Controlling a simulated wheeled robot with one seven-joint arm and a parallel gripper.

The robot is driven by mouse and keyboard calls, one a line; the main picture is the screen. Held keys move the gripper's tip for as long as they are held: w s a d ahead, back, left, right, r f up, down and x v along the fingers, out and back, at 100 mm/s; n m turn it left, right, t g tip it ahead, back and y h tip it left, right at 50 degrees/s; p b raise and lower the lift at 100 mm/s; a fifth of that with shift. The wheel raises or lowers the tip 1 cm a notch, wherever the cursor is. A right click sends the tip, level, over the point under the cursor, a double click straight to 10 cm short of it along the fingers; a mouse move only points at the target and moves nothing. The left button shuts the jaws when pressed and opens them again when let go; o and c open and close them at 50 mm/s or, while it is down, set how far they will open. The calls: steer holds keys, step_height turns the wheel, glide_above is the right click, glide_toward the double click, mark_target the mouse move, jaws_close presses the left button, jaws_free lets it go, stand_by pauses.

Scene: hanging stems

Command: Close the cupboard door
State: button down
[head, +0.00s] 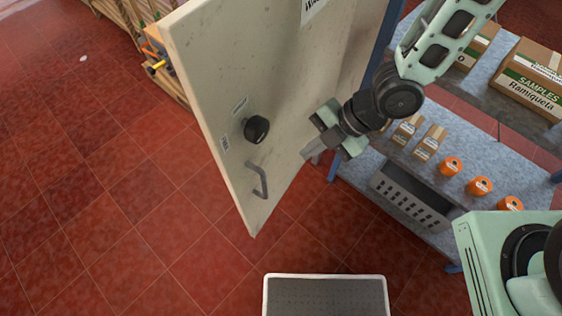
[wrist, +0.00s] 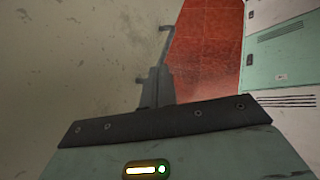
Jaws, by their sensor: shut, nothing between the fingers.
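The cream cupboard door (head: 270,90) stands open in the head view, its free lower corner reaching out over the red floor. It carries a round black knob (head: 256,129) and a bent grey handle (head: 260,182) below it. My gripper (head: 309,147) is shut and empty, to the right of the knob and handle and close to the door's face. I cannot tell whether it touches the door. In the wrist view the door's pale face (wrist: 70,60) fills the left side, with a dark narrow shape in front of it. The cupboard's inside is not clearly seen.
A grey-topped workbench (head: 360,150) to the right holds small cartons, orange spools (head: 480,185) and a slotted grey box (head: 410,195). Larger boxes (head: 527,75) stand behind. Wooden crates (head: 130,25) are at the upper left.

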steer(key=w+a+f+p, duration=0.1)
steer(key=a+f+p, duration=0.3)
steer(key=a+f, duration=0.4)
steer(key=shift+a, duration=0.75)
